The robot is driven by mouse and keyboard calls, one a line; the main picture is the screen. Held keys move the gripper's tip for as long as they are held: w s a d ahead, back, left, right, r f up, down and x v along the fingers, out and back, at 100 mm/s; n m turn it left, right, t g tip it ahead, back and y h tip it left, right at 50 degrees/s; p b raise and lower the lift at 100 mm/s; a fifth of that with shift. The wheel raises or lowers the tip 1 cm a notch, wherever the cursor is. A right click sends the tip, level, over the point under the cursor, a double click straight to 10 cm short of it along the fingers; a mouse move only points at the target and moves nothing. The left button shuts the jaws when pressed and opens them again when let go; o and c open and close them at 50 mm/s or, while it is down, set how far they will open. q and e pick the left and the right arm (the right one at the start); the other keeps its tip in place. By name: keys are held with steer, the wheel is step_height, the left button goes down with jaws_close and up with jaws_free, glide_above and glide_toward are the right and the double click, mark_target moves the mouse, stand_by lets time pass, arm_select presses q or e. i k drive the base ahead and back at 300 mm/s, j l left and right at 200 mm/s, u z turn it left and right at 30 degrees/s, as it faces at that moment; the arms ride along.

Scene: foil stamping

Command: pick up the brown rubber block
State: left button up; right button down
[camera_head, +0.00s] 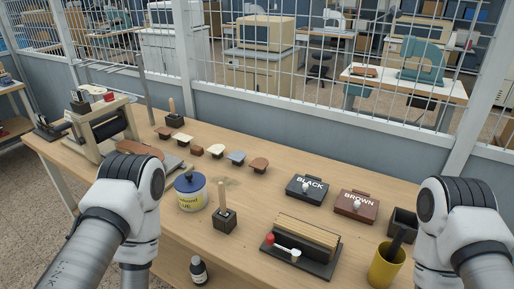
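Several small low pieces stand in a row on the wooden table, left of centre in the head view. A small plain brown block (197,150) lies in the middle of this row and looks most like the brown rubber block. A reddish-brown piece (165,131) and a brown rounded-top piece (258,163) are at the row's two ends. Cream-topped pieces (217,152) and a grey-blue one (236,156) stand between. I cannot tell what they are made of. Parts of both my arms show at the lower left and right. Both grippers are outside the picture.
A yellow-labelled jar (190,193) and a dark block with an upright wooden handle (224,221) stand in front of the row. BLACK (307,188) and BROWN (356,206) boxes, a rack (306,238) and a yellow cup (385,267) are right. A press (105,128) stands left.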

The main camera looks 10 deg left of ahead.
mark_target(195, 150)
steer(key=j+z, duration=1.2)
steer(key=k+j+z, duration=0.15)
steer(key=j+z, duration=0.3)
